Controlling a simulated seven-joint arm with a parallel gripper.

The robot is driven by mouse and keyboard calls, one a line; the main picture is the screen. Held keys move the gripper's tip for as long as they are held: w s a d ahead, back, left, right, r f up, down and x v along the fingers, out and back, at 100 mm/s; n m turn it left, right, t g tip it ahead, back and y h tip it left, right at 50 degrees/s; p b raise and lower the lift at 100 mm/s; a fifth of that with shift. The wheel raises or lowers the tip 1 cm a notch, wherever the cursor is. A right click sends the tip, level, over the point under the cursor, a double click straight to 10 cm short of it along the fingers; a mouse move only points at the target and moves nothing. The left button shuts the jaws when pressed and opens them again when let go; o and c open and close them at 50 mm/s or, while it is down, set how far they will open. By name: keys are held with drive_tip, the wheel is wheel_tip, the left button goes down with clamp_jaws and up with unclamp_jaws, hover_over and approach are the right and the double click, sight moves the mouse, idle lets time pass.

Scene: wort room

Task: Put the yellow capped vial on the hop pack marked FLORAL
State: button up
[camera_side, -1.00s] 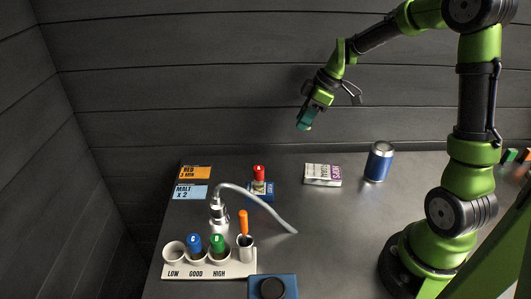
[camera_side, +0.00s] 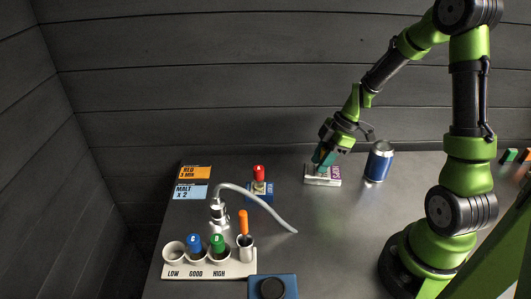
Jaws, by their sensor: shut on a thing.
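My gripper (camera_side: 323,163) points down over the hop pack at the back of the table. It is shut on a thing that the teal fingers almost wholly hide. No yellow cap can be made out there, and no yellow capped vial shows anywhere else. The hop pack (camera_side: 322,182) is a small pale pack with a purple end, lying flat. Its print faces away and is partly covered by my gripper, so I cannot read FLORAL for sure. I cannot tell whether the held thing touches the pack.
A blue can (camera_side: 379,161) stands close right of the pack. A red-capped vial (camera_side: 258,174) is in a blue stand (camera_side: 266,192) to the left. A white rack (camera_side: 210,270) holds blue-capped and green-capped vials. A grey hose (camera_side: 262,203) curves mid-table.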

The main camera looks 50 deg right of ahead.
drive_tip(key=shift+f, duration=0.25)
drive_tip(key=shift+f, duration=0.15)
drive_tip(key=o, duration=1.1)
drive_tip(key=shift+c, duration=0.2)
drive_tip(key=v, duration=1.2)
drive_tip(key=s+a+r+m+t+h, duration=0.1)
drive_tip(key=s+a+r+m+t, duration=0.1)
drive_tip(key=a+r+m, duration=0.3)
drive_tip(key=s+a+r+m+t+h, duration=0.1)
drive_tip(key=s+a+r+m, duration=0.4)
drive_tip(key=a+m, duration=0.5)
drive_tip(key=shift+a+t, duration=0.8)
drive_tip(key=shift+a, duration=0.55)
